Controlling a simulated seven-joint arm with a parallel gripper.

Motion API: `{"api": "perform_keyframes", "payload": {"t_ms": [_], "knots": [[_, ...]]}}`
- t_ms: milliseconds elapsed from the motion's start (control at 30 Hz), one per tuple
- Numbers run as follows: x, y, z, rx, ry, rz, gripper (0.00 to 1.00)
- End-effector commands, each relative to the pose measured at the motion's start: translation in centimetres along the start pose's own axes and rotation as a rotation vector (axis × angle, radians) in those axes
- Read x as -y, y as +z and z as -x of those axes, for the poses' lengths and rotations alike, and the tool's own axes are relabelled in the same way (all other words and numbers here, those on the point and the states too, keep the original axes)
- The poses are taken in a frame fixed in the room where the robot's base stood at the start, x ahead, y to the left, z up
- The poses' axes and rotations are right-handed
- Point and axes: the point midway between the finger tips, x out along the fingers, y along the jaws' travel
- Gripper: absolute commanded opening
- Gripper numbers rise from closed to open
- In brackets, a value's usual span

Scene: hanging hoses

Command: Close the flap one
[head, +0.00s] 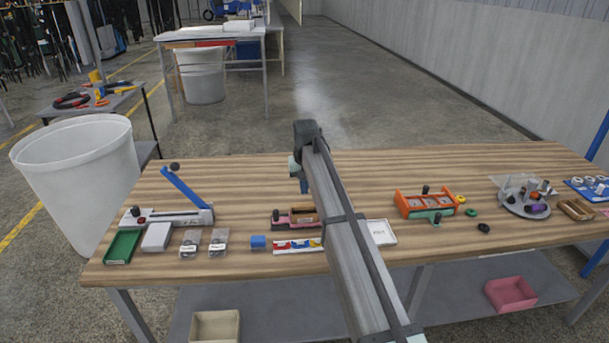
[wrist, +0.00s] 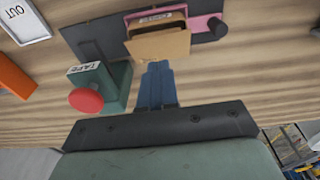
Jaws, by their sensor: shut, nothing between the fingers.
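A small brown carton (head: 304,214) sits on a dark and pink fixture (head: 281,223) near the middle of the bench. In the wrist view the carton's brown flap panel (wrist: 160,45) faces my gripper, with a strip of printed lettering behind it. The flap looks raised rather than flat; I cannot tell if it is the one marked one. My gripper (wrist: 157,68) has its blue fingers together and empty, close to the flap's near edge; I cannot tell whether they touch. In the head view my gripper (head: 304,187) hangs just behind the carton.
A teal block marked TAPE with a red knob (wrist: 86,100) stands beside my fingers. A black knob (wrist: 218,26) is at the fixture's end. A white OUT tray (head: 381,232) and an orange rack (head: 424,203) lie to the right. The bench's back strip is clear.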

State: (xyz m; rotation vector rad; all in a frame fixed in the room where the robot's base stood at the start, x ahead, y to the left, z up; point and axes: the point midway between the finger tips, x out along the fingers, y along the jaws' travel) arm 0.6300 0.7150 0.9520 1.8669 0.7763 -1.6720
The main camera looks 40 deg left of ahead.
Motion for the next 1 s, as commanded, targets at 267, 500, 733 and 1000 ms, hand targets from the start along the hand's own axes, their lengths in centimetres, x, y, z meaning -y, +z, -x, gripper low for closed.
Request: {"api": "perform_keyframes", "payload": {"t_ms": [267, 500, 733, 1000], "knots": [[0.0, 1.7, -2.8, 0.000, 0.000, 0.000, 0.00], [0.0, 2.0, -3.4, -0.001, 0.000, 0.000, 0.00], [0.0, 2.0, -3.4, -0.001, 0.000, 0.000, 0.00], [-0.1, 3.1, -3.9, -0.083, 0.000, 0.001, 0.00]]}}
